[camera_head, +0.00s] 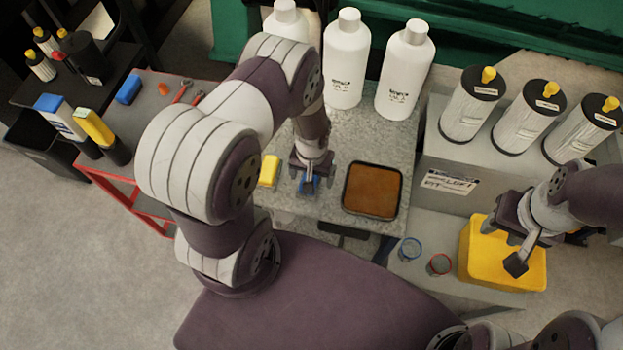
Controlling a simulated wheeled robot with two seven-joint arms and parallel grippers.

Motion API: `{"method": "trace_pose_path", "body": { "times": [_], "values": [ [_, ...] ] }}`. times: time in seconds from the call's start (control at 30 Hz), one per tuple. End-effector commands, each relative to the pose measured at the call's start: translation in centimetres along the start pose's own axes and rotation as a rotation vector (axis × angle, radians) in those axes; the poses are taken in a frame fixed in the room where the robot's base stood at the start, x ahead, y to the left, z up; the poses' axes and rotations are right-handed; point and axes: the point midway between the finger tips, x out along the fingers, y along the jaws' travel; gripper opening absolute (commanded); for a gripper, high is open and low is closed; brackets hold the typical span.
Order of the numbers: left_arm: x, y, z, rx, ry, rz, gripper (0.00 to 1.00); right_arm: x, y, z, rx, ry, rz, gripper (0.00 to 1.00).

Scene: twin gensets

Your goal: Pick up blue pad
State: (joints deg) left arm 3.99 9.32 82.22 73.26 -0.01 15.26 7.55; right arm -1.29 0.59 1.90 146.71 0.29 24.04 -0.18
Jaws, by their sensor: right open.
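A small blue pad (309,184) lies on the grey speckled worktop, partly hidden under my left gripper. My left gripper (310,176) points down right at this pad. I cannot tell whether its fingers touch the pad or are closed on it. Another blue block (128,90) lies on the red-framed cart at the left. My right gripper (518,250) is open and hangs over the yellow bin at the right, apart from the pads.
A yellow pad (269,170) lies left of my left gripper. A brown-filled black tray (371,190) lies to its right. White bottles (347,60) stand behind. Blue (410,249) and red (440,264) rings lie near the yellow bin (500,270). Filter canisters (528,117) stand right.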

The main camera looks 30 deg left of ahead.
Motion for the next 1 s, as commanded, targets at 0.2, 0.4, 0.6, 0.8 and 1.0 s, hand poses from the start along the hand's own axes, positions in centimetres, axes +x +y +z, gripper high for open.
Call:
{"method": "trace_pose_path", "body": {
  "times": [0.2, 0.4, 0.6, 0.8, 1.0],
  "values": [
    [0.2, 0.0, 0.0, 0.000, 0.001, 0.000, 0.88, 0.0, 0.0, 0.0, 0.000, 0.000, 0.000, 0.43],
    [0.2, 0.0, 0.0, 0.000, 0.001, 0.000, 0.28, 0.0, 0.0, 0.0, 0.000, 0.000, 0.000, 0.43],
    [0.2, 0.0, 0.0, 0.000, 0.001, 0.000, 0.28, 0.0, 0.0, 0.0, 0.000, 0.000, 0.000, 0.43],
    [-0.6, 0.0, -0.2, 0.000, 0.004, 0.001, 0.28, 0.1, 0.0, 0.0, 0.000, 0.000, 0.000, 0.43],
    [-3.9, 0.0, -0.2, 0.000, 0.006, 0.001, 0.28, 0.4, 0.0, 0.0, 0.000, 0.000, 0.000, 0.43]
  ]
}}
